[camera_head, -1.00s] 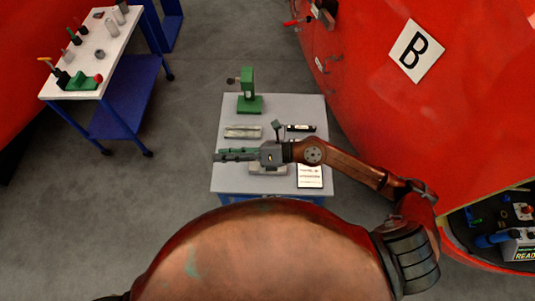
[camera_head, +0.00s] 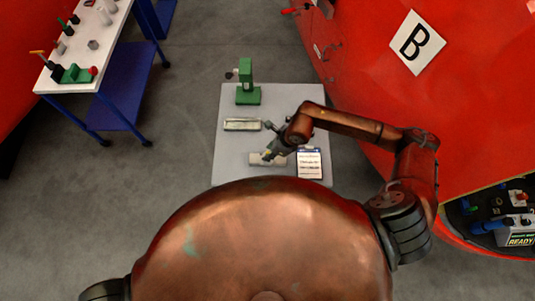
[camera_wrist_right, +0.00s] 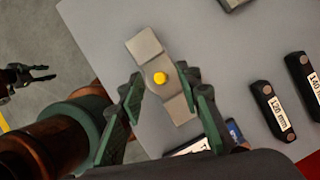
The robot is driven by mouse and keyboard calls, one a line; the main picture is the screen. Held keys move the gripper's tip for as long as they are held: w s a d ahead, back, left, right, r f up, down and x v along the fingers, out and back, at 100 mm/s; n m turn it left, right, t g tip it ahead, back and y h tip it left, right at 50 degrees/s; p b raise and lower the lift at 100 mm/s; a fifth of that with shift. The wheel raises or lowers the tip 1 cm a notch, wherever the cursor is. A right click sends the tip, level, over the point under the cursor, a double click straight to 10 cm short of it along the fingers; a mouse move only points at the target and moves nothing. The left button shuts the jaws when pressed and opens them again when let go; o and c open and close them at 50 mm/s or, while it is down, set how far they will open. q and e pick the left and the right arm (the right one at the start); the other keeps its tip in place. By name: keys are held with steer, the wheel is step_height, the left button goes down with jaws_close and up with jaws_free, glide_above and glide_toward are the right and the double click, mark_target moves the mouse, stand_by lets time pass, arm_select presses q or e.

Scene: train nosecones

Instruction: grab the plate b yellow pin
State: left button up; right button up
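A grey metal plate (camera_wrist_right: 145,48) with a round yellow pin (camera_wrist_right: 159,78) lies on the grey table. In the head view the plate (camera_head: 256,158) shows near the table's front, partly covered by my right gripper (camera_head: 271,153). In the right wrist view my right gripper (camera_wrist_right: 163,90) is open, its green fingers apart on either side of the pin's line. The pin appears between and slightly beyond the fingertips, not clasped. No letter is readable on the plate. My left gripper (camera_wrist_right: 40,73) shows at the left edge of the wrist view, fingers parted and empty.
Black gauges labelled 120 mm (camera_wrist_right: 273,108) and 140 mm (camera_wrist_right: 303,78) lie beside the plate. A white sheet (camera_head: 310,164), another plate (camera_head: 242,125) and a green stand (camera_head: 247,90) are on the table. The red nosecone (camera_head: 375,85) borders the right.

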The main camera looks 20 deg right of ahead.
steer(key=shift+x, duration=0.9)
steer(key=shift+r, duration=0.1)
steer(key=shift+c, duration=0.3)
jaws_close()
